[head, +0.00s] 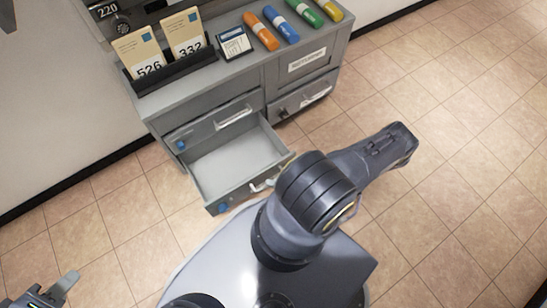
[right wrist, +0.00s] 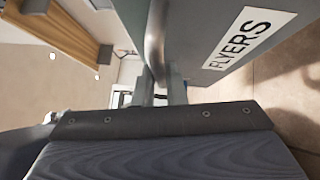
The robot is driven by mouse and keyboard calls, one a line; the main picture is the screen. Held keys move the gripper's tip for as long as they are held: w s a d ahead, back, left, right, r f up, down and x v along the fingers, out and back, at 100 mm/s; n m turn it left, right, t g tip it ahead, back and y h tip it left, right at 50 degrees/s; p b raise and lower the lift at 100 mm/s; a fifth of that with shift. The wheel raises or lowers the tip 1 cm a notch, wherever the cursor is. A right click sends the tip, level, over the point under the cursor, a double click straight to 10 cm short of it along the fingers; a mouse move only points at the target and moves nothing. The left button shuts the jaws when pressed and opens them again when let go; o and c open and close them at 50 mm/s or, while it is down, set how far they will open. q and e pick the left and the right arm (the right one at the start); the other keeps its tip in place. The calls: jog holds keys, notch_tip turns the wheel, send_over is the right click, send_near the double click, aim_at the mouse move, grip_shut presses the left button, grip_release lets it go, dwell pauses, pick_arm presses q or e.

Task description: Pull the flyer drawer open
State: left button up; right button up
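The flyer drawer (head: 232,160) is the lower-left drawer of the grey cabinet and stands pulled well out. Its inside looks empty in the head view. Its front carries a pale handle (head: 262,185) and a blue knob. In the right wrist view the drawer front bears the label "FLYERS" (right wrist: 250,40). My right gripper (right wrist: 160,90) has its fingers on both sides of the handle, which also shows in the right wrist view (right wrist: 156,45), and looks closed on it. In the head view my right arm hides that gripper. My left gripper (head: 52,290) is at the lower-left corner, partly cut off, away from the cabinet.
The grey cabinet (head: 245,80) has closed drawers above and right of the open one. On its top are a card holder (head: 175,70) with cards "526" and "332", a small sign (head: 234,43) and several coloured rolls (head: 262,31). The tiled floor (head: 440,110) right is clear.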

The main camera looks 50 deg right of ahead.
jog(key=o, duration=0.4)
jog(key=v, duration=0.7)
jog(key=shift+s+d+f, duration=0.15)
jog(key=shift+s+d, duration=0.05)
jog(key=shift+s, duration=0.1)
dwell(0.3)
